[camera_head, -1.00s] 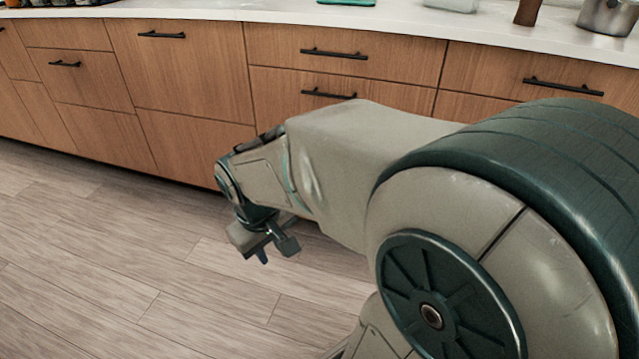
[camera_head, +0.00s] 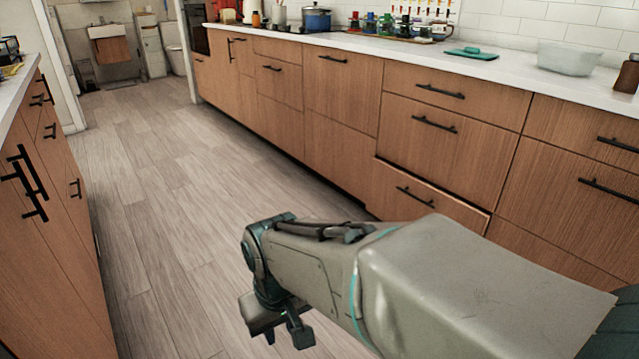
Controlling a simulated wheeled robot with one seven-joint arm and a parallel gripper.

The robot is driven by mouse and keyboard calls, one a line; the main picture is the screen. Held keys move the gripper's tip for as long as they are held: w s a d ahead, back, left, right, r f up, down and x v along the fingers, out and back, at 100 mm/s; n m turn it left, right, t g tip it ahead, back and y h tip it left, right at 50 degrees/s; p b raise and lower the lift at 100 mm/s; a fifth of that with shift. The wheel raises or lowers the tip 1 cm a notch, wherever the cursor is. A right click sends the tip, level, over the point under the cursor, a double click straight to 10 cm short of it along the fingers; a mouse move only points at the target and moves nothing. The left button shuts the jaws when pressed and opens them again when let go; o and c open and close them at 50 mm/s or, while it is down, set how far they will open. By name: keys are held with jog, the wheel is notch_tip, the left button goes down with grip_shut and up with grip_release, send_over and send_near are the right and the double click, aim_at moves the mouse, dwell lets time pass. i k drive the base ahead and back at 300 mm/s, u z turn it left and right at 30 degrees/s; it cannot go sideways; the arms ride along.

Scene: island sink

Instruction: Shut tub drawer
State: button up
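A wooden lower drawer (camera_head: 400,188) with a black handle stands slightly out from the cabinet front on the right. A dark gap shows along its top edge and right end. I cannot see inside it, so I cannot tell whether it is the tub drawer. My arm hides part of the cabinet front right of it. My gripper (camera_head: 284,332) is at the bottom centre, left of this drawer, pointing down over the floor. Its fingers are apart and nothing shows between them. It is not touching the drawer.
A clear tub (camera_head: 567,58) and a teal lid (camera_head: 471,53) are on the white counter above the drawers. Another cabinet (camera_head: 50,240) with black handles stands on the left. The wood floor (camera_head: 165,190) between the cabinets is clear.

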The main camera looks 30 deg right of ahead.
aim_at(394, 194)
jog(key=z, duration=0.4)
jog(key=i, duration=0.4)
jog(key=z, duration=0.85)
jog(key=i, duration=1.65)
jog(key=u, duration=0.15)
